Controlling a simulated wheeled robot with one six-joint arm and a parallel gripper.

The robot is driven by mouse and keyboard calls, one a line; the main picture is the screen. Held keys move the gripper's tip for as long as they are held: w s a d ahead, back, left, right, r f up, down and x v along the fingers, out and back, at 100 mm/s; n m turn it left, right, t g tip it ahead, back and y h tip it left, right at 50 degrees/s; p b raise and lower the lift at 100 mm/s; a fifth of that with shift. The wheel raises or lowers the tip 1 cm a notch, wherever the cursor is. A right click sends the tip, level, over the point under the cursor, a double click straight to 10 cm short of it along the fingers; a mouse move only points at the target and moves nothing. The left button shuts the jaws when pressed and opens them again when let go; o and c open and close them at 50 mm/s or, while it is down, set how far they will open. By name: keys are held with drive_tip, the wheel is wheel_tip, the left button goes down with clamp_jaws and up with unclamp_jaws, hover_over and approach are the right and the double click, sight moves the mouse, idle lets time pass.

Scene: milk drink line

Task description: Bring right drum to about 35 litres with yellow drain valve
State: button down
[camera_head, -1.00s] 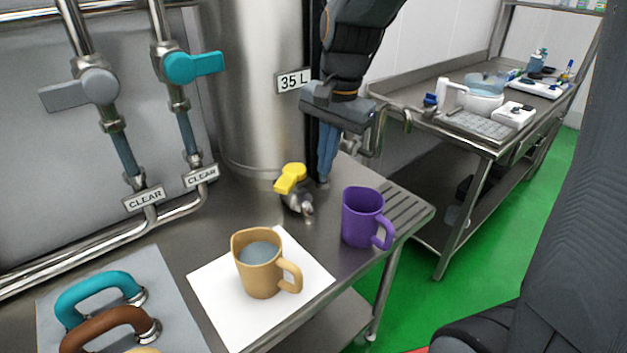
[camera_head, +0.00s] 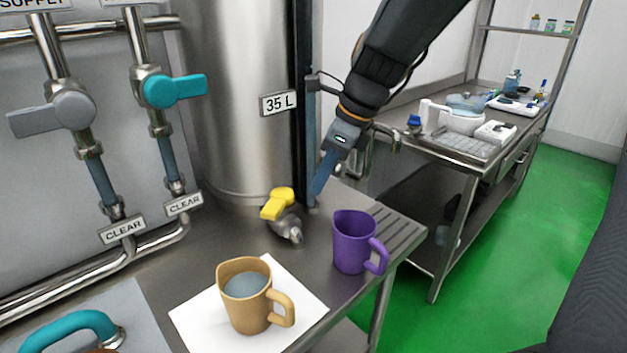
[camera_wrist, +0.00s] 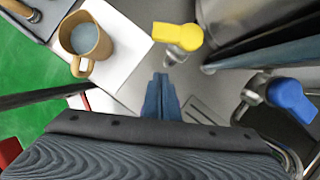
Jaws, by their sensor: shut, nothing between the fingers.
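The right drum (camera_head: 235,100) is a tall steel cylinder with a "35 L" label (camera_head: 279,103) beside a dark vertical strip on its right side. The yellow drain valve (camera_head: 277,204) sits at the drum's foot above a short metal spout; it also shows in the wrist view (camera_wrist: 178,34). My gripper (camera_head: 317,190) is shut and empty, its blue fingers pointing down just right of the yellow handle and apart from it. In the wrist view the closed fingertips (camera_wrist: 160,78) are below and left of the valve. I cannot make out the drum's level.
A tan mug (camera_head: 249,297) with liquid stands on a white sheet (camera_head: 195,323). A purple mug (camera_head: 352,243) stands near the table's right edge. Teal (camera_head: 175,90) and grey (camera_head: 55,115) pipe valves are at left. A blue-handled tap (camera_wrist: 291,98) is at right in the wrist view.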

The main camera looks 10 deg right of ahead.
sight(278, 203)
drive_tip(key=w+a+f+p, duration=0.1)
drive_tip(key=w+a+f, duration=0.2)
drive_tip(key=a+f, duration=0.3)
drive_tip(key=shift+f, duration=0.55)
drive_tip(key=shift+s, duration=0.1)
